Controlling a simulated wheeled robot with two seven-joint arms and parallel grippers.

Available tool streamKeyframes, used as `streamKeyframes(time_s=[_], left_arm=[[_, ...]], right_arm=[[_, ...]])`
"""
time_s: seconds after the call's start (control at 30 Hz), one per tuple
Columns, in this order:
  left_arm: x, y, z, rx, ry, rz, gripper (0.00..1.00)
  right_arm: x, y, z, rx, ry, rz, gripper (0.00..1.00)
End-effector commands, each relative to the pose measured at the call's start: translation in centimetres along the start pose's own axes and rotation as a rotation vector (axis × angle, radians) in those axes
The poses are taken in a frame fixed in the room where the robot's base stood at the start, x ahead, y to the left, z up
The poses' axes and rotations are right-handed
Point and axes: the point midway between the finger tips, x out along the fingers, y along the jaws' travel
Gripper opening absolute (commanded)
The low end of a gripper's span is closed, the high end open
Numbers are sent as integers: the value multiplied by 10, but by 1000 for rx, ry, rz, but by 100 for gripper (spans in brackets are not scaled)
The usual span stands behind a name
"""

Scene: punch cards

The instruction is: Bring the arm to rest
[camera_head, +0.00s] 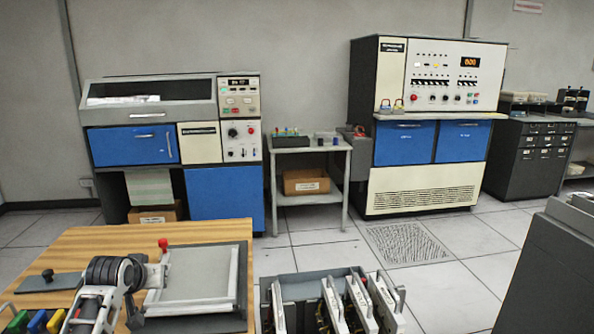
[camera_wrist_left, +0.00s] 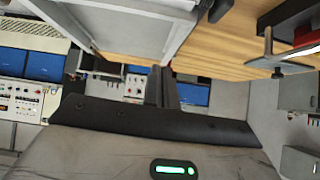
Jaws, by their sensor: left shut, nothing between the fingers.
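My left gripper (camera_wrist_left: 162,87) shows in the left wrist view, in a picture that is upside down. Its dark fingers are together with nothing between them, and its grey housing with a green light fills the near part. It points toward the machines by the back wall and touches nothing that I can see. My right gripper shows in neither view.
A dark cabinet (camera_head: 548,275) stands front right. Open floor (camera_head: 345,245) lies beyond.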

Motion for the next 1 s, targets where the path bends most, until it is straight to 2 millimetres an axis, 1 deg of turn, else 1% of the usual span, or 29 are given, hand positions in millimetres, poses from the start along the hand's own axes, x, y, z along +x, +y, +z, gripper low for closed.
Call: streamKeyframes(time_s=[0.03,0.17,0.2,0.27,0.37,0.4,0.47,0.5,0.6,0.7,0.8,1.0], left_arm=[[-2,4,15,14,-18,2,0],[-10,13,51,47,-63,8,0],[-13,17,64,58,-79,10,0],[-20,22,84,77,-104,14,0],[-35,32,121,109,-152,24,0],[-43,36,139,124,-175,29,0],[-59,43,168,147,-215,41,0],[-73,48,188,162,-243,50,0],[-108,59,231,194,-308,72,0],[-138,66,261,213,-358,90,0],[-165,70,283,226,-400,108,0],[-214,76,314,241,-469,136,0]], right_arm=[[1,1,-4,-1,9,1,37],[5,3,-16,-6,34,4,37],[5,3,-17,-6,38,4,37],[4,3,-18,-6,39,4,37],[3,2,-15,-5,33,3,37],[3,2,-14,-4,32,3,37],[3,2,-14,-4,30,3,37],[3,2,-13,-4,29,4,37],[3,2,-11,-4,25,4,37],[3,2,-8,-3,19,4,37],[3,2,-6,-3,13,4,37],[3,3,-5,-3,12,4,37]])
